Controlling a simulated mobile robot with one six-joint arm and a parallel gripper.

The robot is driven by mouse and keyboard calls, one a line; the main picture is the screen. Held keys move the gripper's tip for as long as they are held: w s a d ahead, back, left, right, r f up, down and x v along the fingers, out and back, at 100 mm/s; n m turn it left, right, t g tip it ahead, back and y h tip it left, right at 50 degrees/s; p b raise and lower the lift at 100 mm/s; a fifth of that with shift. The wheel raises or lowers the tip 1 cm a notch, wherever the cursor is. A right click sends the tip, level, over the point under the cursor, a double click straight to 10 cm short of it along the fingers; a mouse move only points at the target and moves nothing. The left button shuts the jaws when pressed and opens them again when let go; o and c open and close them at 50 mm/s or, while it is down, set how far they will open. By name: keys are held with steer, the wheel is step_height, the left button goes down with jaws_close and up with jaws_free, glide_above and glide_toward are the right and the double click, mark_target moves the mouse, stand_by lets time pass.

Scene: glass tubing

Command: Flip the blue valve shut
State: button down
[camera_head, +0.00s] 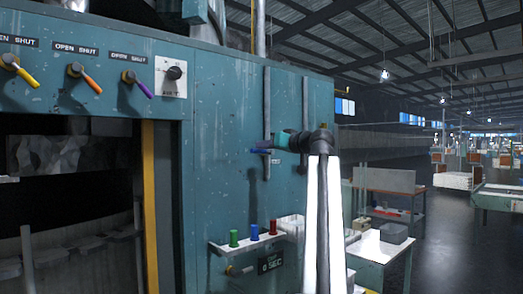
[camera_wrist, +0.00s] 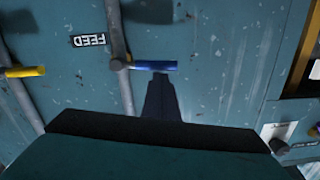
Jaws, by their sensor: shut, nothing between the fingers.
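The blue valve's lever (camera_head: 260,151) sits on a vertical grey pipe (camera_head: 267,105) on the teal panel. In the wrist view the blue lever (camera_wrist: 155,66) sticks out sideways, crosswise to its pipe (camera_wrist: 121,88), beside a FEED label (camera_wrist: 88,40). My gripper (camera_head: 274,143) is at the lever from the right in the head view. In the wrist view the dark closed fingers (camera_wrist: 160,80) end at the lever's edge, near its free end. The fingers are shut and hold nothing. I cannot tell whether they touch the lever.
A yellow lever (camera_wrist: 25,71) sits on a neighbouring pipe. Below, a small shelf (camera_head: 225,247) holds green, blue and red pieces. Yellow, orange and purple handles line the panel at upper left. A white-topped table (camera_head: 372,246) stands at right, with open floor beyond.

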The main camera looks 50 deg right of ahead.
steer(key=shift+f, duration=0.35)
steer(key=shift+r, duration=0.1)
steer(key=s+a+r+b, duration=0.1)
steer(key=s+r, duration=0.3)
steer(key=s, duration=0.6)
steer(key=shift+s+a+r+b, duration=0.2)
steer(key=shift+s+a+b, duration=0.15)
steer(key=shift+b, duration=0.25)
stand_by(0.5)
